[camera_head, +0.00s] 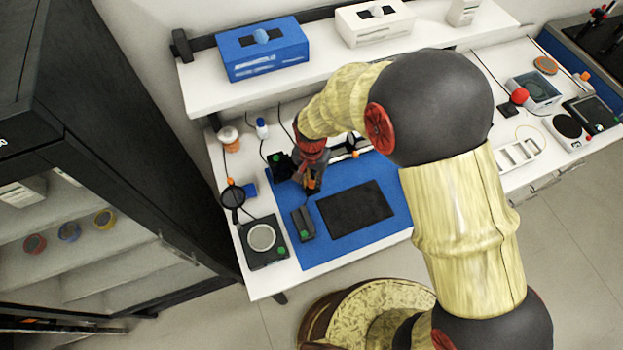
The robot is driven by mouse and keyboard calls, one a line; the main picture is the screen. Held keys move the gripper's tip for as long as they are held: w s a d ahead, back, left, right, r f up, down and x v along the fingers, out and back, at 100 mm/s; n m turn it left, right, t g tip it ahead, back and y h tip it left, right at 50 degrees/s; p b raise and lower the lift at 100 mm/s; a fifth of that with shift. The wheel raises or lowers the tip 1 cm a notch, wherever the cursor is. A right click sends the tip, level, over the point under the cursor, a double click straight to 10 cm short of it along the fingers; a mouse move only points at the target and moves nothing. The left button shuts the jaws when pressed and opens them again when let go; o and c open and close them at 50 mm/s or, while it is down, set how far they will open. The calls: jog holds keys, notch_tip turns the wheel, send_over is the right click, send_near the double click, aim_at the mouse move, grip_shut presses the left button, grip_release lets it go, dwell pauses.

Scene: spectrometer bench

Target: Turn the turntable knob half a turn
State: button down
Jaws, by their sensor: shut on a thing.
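My gripper (312,183) reaches down over the back left part of the blue mat (305,252). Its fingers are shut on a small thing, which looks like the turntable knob. The fingers and wrist hide most of it, so its turn angle cannot be read. A dark device (281,163) with a green spot stands just left of my gripper, and part of the gear behind is hidden by my arm.
A black pad (355,208) and a small dark block (303,224) lie on the mat. A magnifier (232,197) and a round-plated device (262,238) stand left. A shelf with a blue box (262,52) runs behind. A dark cabinet (120,215) borders the left.

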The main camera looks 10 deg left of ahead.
aim_at(311, 183)
dwell(0.4)
jog(key=c, duration=1.7)
grip_release()
jog(key=shift+o, duration=0.2)
jog(key=shift+r, duration=0.1)
notch_tip(311, 183, up, 12)
